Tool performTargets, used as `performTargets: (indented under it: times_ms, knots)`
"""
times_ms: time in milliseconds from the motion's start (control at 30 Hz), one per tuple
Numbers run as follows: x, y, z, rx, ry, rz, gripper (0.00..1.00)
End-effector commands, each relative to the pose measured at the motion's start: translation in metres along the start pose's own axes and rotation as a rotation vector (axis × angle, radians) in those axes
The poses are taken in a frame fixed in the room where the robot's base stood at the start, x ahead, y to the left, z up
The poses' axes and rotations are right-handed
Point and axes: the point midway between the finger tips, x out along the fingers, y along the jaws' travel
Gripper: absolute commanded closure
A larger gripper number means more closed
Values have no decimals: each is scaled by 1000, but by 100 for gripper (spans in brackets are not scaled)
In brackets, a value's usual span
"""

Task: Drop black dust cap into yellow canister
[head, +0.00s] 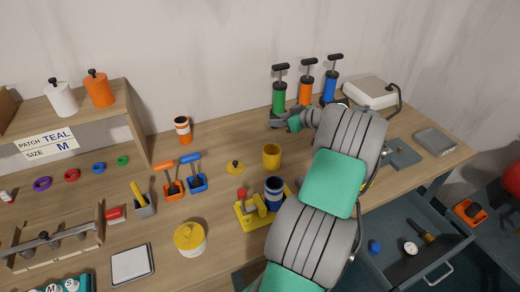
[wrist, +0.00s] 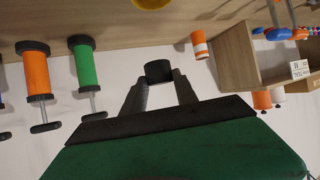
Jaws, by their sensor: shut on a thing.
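My gripper (wrist: 158,82) is shut on the black dust cap (wrist: 158,70), a short dark cylinder held between the fingertips in the wrist view. In the head view my gripper (head: 274,122) is in front of the green pump, behind the yellow canister; the cap is too small to make out there. The yellow canister (head: 271,158) stands upright and open-topped on the workbench, apart from my gripper. A yellow piece, probably this canister, shows at the wrist view's top edge (wrist: 150,3). A yellow lid with a dark knob (head: 235,168) lies to the canister's left.
Green (head: 279,96), orange (head: 305,88) and blue (head: 329,88) pumps stand along the wall. An orange-and-white canister (head: 183,130) stands at left back. A blue-and-white canister (head: 273,188) sits by a yellow device (head: 247,212). A drawer (head: 400,235) is open at right.

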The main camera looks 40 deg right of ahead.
Motion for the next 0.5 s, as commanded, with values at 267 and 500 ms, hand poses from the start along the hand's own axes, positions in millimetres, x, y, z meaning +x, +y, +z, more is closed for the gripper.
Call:
performTargets:
  times_ms: [267, 500]
  knots:
    - [7, 1, 17, 3, 0, 2, 100]
    - [24, 1, 46, 4, -1, 1, 100]
